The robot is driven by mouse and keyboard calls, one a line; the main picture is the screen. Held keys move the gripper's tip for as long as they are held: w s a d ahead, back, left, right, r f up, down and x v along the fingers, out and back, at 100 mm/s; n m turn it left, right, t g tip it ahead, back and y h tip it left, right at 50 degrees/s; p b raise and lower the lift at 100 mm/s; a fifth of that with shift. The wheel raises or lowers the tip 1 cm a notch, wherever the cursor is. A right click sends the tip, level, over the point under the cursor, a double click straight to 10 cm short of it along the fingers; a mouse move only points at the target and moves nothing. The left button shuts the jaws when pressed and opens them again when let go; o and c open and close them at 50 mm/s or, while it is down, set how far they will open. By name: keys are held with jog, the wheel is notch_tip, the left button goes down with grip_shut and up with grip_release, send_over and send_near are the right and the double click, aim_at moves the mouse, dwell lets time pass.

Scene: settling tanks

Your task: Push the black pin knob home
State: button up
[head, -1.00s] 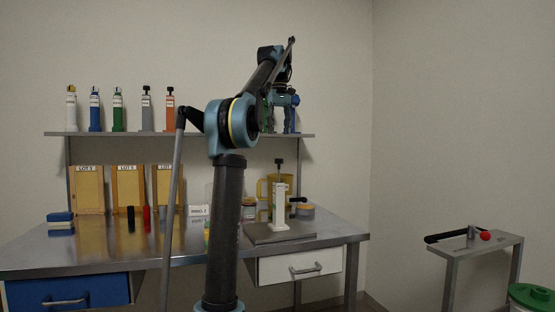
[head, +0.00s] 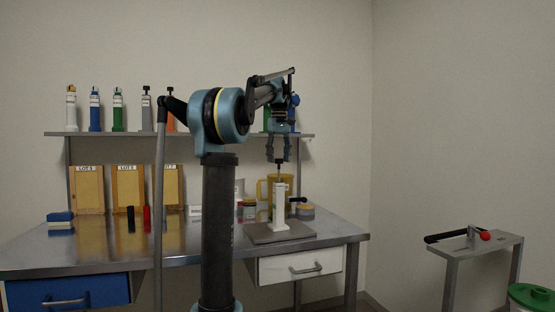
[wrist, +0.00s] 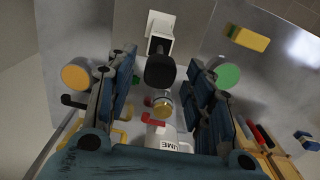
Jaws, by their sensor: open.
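The black pin knob (wrist: 160,70) sits on top of a white upright post (head: 279,205), which stands on a grey plate (head: 262,236) at the right of the workbench. My gripper (head: 279,153) points straight down above the post. In the wrist view its two fingers are spread, with the knob between them and a gap visible on either side. In the head view the fingertips are close around the knob's height and partly hide it, so contact cannot be told there. The white post's body (wrist: 162,26) shows beyond the knob in the wrist view.
A black side handle (head: 298,199), a lidded jar (head: 306,211) and a yellow jug (head: 264,188) are close to the post. A shelf (head: 130,133) with several bottles runs behind.

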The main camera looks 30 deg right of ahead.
aim_at(279, 164)
jog(key=shift+f, duration=0.1)
grip_shut()
jog(key=shift+f, duration=2.7)
grip_release()
notch_tip(279, 164, up, 12)
jog(key=shift+w+f, duration=0.1)
jog(key=shift+a, duration=0.1)
